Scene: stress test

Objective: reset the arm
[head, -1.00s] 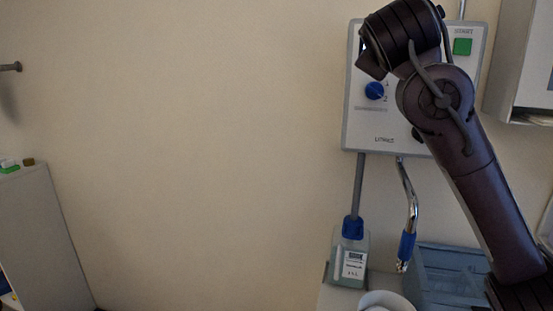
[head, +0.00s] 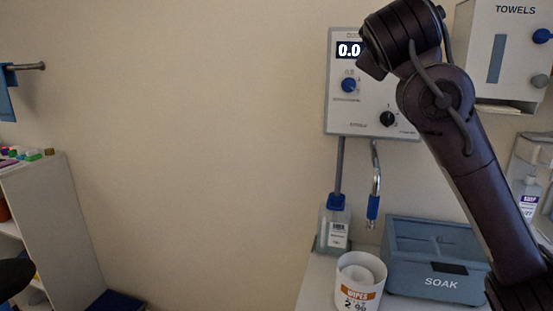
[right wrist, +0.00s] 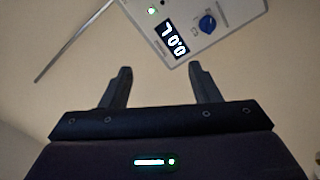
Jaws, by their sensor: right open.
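My right arm comes in from the lower right in the head view, bent at its elbow, and covers part of the wall panel (head: 345,111). That panel is white with a lit display, a blue knob and a black knob. My right gripper (right wrist: 158,88) shows in the right wrist view with its two fingers apart and nothing between them. It points toward the panel, which also shows there (right wrist: 208,20), with its display lit. My left gripper is not in view.
A white wipes tub (head: 358,283) and a blue-grey SOAK box (head: 437,262) stand on the counter, beside a bottle (head: 333,229). A towel dispenser (head: 496,58) hangs at upper right. A shelf unit (head: 62,225) stands at left. The wall between is bare.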

